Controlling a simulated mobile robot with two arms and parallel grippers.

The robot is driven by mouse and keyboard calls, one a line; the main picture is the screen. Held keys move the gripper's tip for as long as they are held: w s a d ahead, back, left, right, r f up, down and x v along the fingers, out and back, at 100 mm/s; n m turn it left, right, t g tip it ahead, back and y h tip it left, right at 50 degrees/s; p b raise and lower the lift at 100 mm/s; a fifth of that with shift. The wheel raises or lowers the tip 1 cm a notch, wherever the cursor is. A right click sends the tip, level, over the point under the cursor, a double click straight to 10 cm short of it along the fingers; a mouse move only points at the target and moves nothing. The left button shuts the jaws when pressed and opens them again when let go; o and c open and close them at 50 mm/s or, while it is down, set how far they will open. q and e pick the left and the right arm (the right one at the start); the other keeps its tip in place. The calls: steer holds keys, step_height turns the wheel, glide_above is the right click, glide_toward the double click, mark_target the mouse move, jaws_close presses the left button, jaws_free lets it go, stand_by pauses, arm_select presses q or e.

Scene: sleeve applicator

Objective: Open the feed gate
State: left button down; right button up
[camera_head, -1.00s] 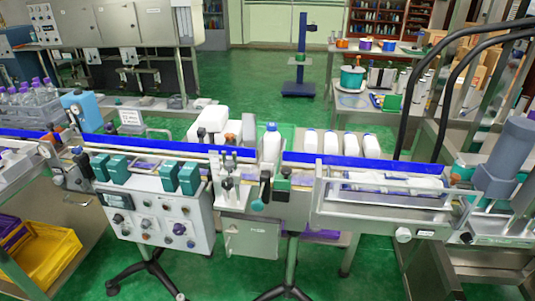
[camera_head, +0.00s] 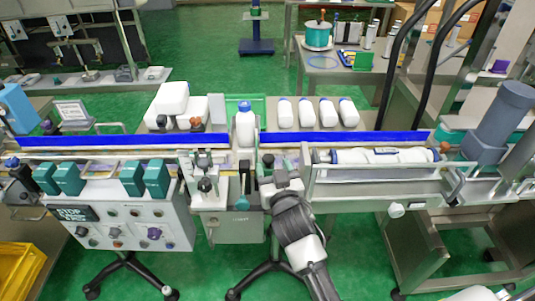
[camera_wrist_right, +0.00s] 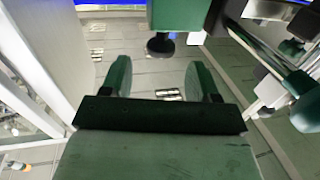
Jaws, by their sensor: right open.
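The conveyor machine has a long blue rail (camera_head: 345,138) with a white blue-capped bottle (camera_head: 245,124) standing at the gap in it. Just in front is a station with a black lever and teal knob (camera_head: 242,200). I cannot tell for sure which part is the feed gate. My right gripper (camera_head: 274,166) is close to this station, right of the lever; its fingertips are hard to make out there. In the right wrist view the gripper (camera_wrist_right: 160,78) is open and empty. A green block (camera_wrist_right: 178,14) with a black knob (camera_wrist_right: 160,45) is ahead of its fingers, apart from them. My left gripper is out of view.
A control panel (camera_head: 130,224) with teal blocks above it is at the left. A guarded channel holding a row of white bottles (camera_head: 365,156) is at the right. Black cables hang at the right.

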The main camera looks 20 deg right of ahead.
mark_target(270, 161)
steer(key=w, duration=0.5)
steer(key=shift+d, duration=0.15)
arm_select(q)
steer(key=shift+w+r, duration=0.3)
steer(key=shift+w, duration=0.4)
arm_select(e)
steer(key=shift+s, duration=0.1)
